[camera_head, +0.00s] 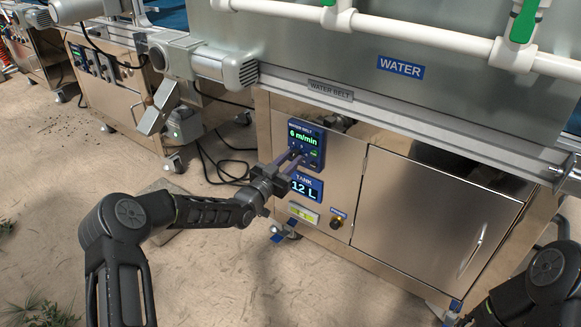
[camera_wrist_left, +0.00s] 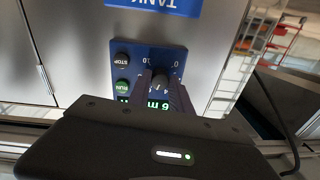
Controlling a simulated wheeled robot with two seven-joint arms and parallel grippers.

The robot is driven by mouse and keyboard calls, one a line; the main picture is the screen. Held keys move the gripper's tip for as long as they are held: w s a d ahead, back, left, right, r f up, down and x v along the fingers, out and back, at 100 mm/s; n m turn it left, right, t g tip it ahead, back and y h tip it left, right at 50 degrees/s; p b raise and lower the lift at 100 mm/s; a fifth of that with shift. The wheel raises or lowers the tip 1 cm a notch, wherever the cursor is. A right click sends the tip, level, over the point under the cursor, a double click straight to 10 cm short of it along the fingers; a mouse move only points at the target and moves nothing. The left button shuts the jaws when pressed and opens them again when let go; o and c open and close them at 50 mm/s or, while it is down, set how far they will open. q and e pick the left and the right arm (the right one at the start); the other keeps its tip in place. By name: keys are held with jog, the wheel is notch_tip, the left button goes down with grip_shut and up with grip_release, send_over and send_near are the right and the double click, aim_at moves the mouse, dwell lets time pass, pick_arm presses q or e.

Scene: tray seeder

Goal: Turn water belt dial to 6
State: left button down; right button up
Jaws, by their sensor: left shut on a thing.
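The water belt panel (camera_head: 318,133) is a dark blue box on the steel cabinet front, and its green display (camera_head: 303,136) reads 6 m/min. My left gripper (camera_head: 297,158) reaches the panel's lower part from the left. In the left wrist view, the picture is upside down. There the black dial (camera_wrist_left: 160,79) sits between the two fingers of my left gripper (camera_wrist_left: 161,88), which is shut on it. Scale numbers show beside the dial, partly covered by the fingers. The display (camera_wrist_left: 157,104) is partly hidden by the gripper.
The tank display (camera_head: 304,187) below reads 12 L. A black-and-yellow knob (camera_head: 337,220) is lower right of it. The green RUN button (camera_wrist_left: 122,87) and black STOP button (camera_wrist_left: 122,61) are beside the dial. A cabinet door (camera_head: 420,215) is to the right.

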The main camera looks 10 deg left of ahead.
pick_arm(q)
jog(key=shift+f+m+b, duration=0.1)
jog(key=shift+m+b, duration=0.55)
jog(key=shift+m, duration=0.35)
jog(key=c, duration=1.2)
grip_release()
jog(key=shift+o, duration=0.2)
jog(key=shift+s+a, duration=0.1)
jog(key=shift+s, duration=0.05)
jog(key=shift+s+a+p, duration=0.15)
jog(key=shift+s+p, duration=0.15)
jog(key=shift+s, duration=0.05)
jog(key=p+v, duration=0.2)
jog(key=v, duration=0.4)
jog(key=shift+s, duration=0.35)
